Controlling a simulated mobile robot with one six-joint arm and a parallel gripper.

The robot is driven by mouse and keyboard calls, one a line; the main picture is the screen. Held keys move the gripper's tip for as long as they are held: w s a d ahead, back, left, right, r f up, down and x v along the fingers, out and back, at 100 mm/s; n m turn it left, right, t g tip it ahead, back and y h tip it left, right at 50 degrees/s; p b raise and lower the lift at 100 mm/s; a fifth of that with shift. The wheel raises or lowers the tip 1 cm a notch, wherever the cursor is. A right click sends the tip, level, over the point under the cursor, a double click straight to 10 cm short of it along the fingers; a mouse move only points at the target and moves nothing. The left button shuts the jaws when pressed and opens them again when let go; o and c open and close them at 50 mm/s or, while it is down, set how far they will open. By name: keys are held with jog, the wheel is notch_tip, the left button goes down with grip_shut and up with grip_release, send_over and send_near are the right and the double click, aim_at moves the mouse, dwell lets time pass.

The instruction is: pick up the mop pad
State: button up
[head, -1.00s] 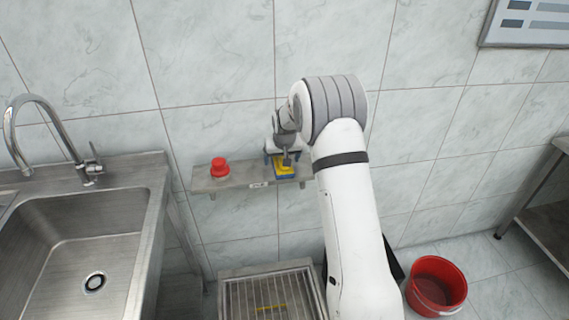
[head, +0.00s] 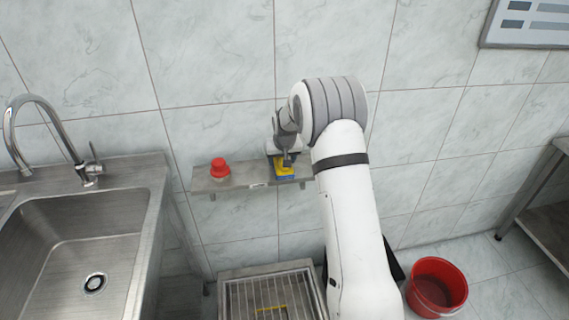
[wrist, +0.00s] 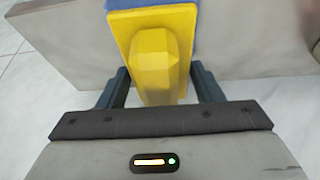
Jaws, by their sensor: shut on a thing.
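The mop pad (head: 286,171), a blue block with a yellow top and a yellow raised grip, sits on the wall shelf (head: 235,179) at its right end. In the wrist view the mop pad (wrist: 155,55) shows its yellow grip between the two dark fingers. My gripper (head: 284,158) is over the pad from above and shut on it. It also shows in the wrist view (wrist: 162,88). The pad appears to rest on the shelf. Its underside is hidden.
A red-topped item (head: 219,169) stands on the shelf to the left. A steel sink (head: 85,240) with a faucet is at the left. A grated drain tray (head: 235,300) lies below the shelf. A red bucket (head: 437,288) stands on the floor at the right.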

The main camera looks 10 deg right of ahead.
jog(key=shift+c, duration=1.1)
jog(key=shift+r, duration=0.1)
jog(key=shift+r+p, duration=0.25)
jog(key=shift+p, duration=0.15)
notch_tip(320, 180, up, 10)
jog(key=shift+f+b, duration=0.1)
jog(key=shift+b, duration=0.55)
